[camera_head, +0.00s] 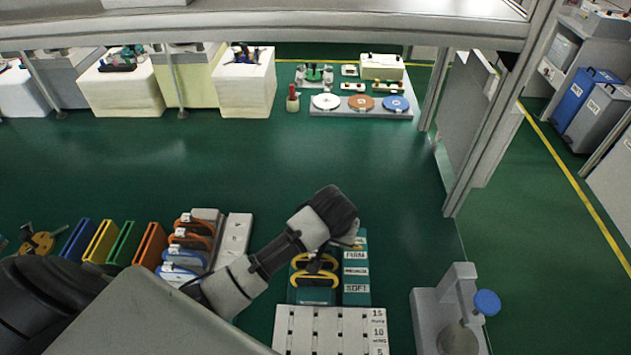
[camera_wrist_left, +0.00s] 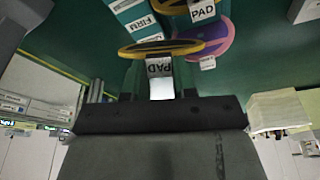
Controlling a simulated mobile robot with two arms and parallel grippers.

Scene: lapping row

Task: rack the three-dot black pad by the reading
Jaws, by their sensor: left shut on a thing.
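My left gripper (camera_head: 347,238) is over the teal rack, its fingers mostly hidden behind the wrist. In the left wrist view the gripper (camera_wrist_left: 160,95) is shut on a pad with a yellow rim (camera_wrist_left: 160,48) and a white PAD tag (camera_wrist_left: 158,68). Its dots and face colour cannot be made out. Two pads with yellow rims (camera_head: 314,280) lie on the teal rack, beside a strip (camera_head: 357,272) labelled FIRM, a blurred middle word and SOFT. My right gripper is not in view.
A white slotted board (camera_head: 300,328) with numbers 15, 10 and 5 lies in front of the rack. A grey fixture with a blue knob (camera_head: 487,302) stands to the right. Coloured upright plates (camera_head: 122,245) and a grey holder of ringed pads (camera_head: 232,240) are left. Green floor lies beyond.

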